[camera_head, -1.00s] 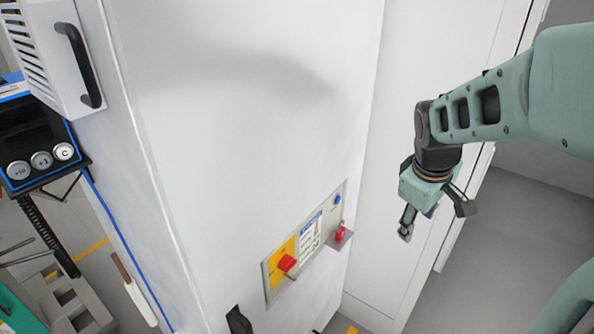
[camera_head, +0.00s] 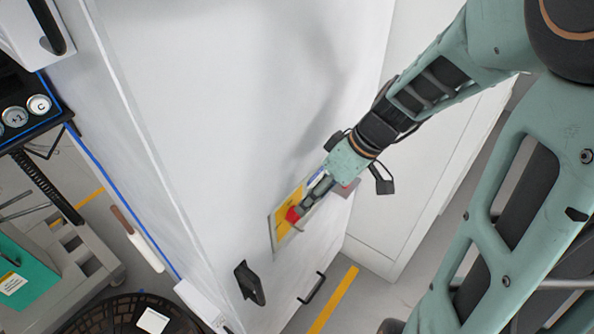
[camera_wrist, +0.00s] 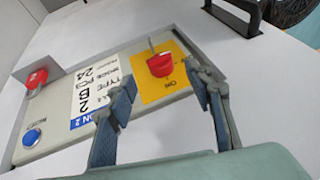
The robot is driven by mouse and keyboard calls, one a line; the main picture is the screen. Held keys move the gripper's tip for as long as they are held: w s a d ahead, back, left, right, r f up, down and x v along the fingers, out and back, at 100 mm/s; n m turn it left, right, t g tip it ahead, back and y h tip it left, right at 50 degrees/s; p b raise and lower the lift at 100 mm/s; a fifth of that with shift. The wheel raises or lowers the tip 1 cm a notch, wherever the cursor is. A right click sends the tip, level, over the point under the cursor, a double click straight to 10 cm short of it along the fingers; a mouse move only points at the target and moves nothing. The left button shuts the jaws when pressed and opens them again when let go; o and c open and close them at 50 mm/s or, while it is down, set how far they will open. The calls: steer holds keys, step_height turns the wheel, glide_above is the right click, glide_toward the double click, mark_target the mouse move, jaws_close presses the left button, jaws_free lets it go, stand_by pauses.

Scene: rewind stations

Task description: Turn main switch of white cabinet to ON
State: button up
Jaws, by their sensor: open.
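The white cabinet (camera_head: 200,110) fills the middle of the head view, with a small control panel on its face. The main switch, a red knob on a yellow plate, shows in the head view (camera_head: 292,214) and in the wrist view (camera_wrist: 160,65). My gripper (camera_head: 312,196) is at the panel, close to the red knob. In the wrist view my gripper (camera_wrist: 165,85) is open, with the knob ahead between its fingertips, nearer the right one. I cannot tell whether a finger touches it. Its fingers partly cover the panel in the head view.
A black handle (camera_head: 249,283) sits below the panel. A button box (camera_head: 25,110) and a black basket (camera_head: 130,315) stand at the left.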

mark_target(295, 216)
steer(key=x, duration=0.7)
steer(key=shift+f, duration=0.2)
steer(key=c, duration=1.1)
steer(key=shift+c, duration=0.2)
